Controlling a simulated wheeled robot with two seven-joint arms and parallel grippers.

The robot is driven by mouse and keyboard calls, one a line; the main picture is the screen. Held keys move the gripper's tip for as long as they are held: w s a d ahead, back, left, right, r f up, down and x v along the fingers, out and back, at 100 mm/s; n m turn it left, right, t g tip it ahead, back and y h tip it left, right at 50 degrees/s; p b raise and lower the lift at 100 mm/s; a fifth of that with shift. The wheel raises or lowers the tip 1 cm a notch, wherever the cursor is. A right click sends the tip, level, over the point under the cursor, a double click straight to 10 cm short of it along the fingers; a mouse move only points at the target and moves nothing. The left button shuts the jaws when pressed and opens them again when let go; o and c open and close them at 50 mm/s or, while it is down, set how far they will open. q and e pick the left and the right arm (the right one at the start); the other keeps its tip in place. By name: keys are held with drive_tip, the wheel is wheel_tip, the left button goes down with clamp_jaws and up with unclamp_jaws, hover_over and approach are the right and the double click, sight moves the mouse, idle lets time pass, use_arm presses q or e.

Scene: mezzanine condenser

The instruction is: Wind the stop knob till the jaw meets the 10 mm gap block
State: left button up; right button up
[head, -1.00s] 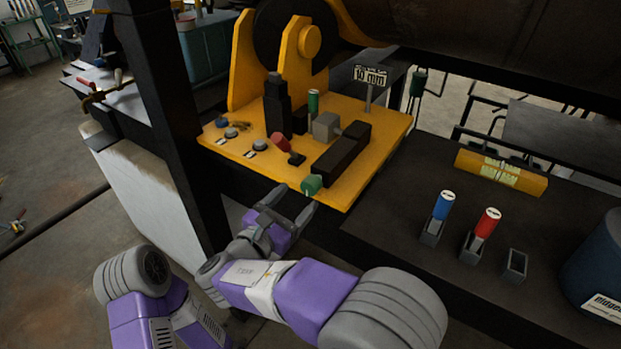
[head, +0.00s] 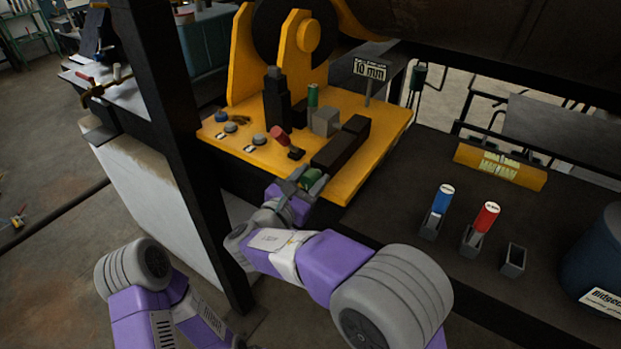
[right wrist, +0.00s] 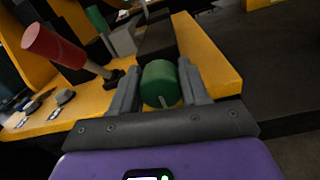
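The green stop knob (head: 312,179) sits at the near end of a black slide housing (head: 336,152) on the yellow plate. My right gripper (head: 306,181) has one finger on each side of the knob and looks closed on it. In the right wrist view the green knob (right wrist: 159,83) fills the space between the fingers, with a pale mark on its face. I cannot tell any gap at the jaw. My left gripper is out of view.
A red-handled lever (head: 280,137), black stepped post (head: 276,100), green cylinder (head: 313,95) and small buttons (head: 259,139) share the yellow plate (head: 375,160). Blue (head: 442,200) and red (head: 486,218) pieces stand in holders on the dark bench. A dark upright (head: 170,130) is left.

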drive_tip(key=c, duration=0.3)
drive_tip(key=shift+f+m+b, duration=0.2)
drive_tip(key=shift+m+b, duration=0.6)
drive_tip(key=shift+b, duration=0.3)
drive_tip(key=shift+r+m+b, duration=0.15)
drive_tip(key=shift+m+b, duration=0.25)
drive_tip(key=shift+m, duration=0.2)
drive_tip(key=shift+c, duration=0.2)
drive_tip(key=o, duration=1)
drive_tip(key=shift+o, duration=0.2)
drive_tip(key=v, duration=0.7)
drive_tip(key=shift+s, duration=0.3)
drive_tip(key=shift+a, duration=0.1)
